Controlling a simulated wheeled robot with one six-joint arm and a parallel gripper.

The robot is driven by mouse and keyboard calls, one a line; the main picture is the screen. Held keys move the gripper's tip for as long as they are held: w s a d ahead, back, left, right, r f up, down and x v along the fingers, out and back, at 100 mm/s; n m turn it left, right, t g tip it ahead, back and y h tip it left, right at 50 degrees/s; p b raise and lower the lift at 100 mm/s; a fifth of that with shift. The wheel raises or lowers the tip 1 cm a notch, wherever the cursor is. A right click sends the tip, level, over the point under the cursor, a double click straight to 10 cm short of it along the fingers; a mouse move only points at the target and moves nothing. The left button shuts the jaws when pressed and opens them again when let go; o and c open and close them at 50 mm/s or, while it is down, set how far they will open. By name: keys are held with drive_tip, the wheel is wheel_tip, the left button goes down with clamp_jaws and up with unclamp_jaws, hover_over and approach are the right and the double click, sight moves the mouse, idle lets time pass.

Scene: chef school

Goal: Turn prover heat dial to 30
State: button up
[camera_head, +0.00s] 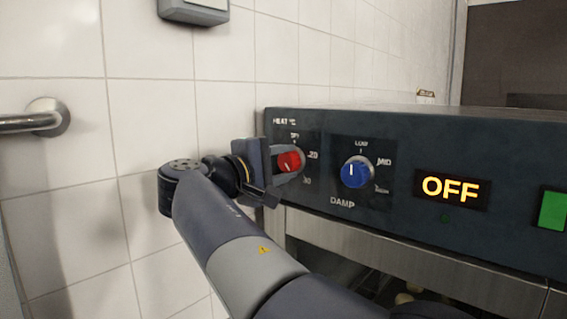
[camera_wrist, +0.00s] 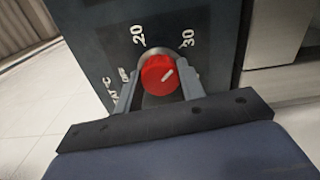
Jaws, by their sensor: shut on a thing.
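The red heat dial (camera_head: 290,161) is at the left end of the prover's dark front panel (camera_head: 400,206). My gripper (camera_head: 281,163) is shut on the dial. The wrist view shows the dial (camera_wrist: 157,72) between the two grey fingers of my gripper (camera_wrist: 162,84), one on each side. The dial's white mark points to the upper right there, roughly toward the 30 label (camera_wrist: 188,38). The 20 label (camera_wrist: 138,35) is at its upper left. The OFF label (camera_wrist: 123,75) is partly covered by the left finger.
The blue damp dial (camera_head: 357,172) is close to the right of my gripper. Further right are a lit display reading OFF (camera_head: 451,189) and a green button (camera_head: 552,210). A tiled wall (camera_head: 150,120) with a metal rail (camera_head: 35,120) is on the left.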

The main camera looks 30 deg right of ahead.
drive_tip(key=o, duration=1)
drive_tip(key=b+v, duration=0.2)
drive_tip(key=v, duration=0.8)
drive_tip(key=shift+s+a+b, duration=0.15)
drive_tip(key=shift+a+b, duration=0.25)
drive_tip(key=p+x, duration=0.3)
drive_tip(key=x, duration=0.8)
drive_tip(key=shift+a, duration=0.1)
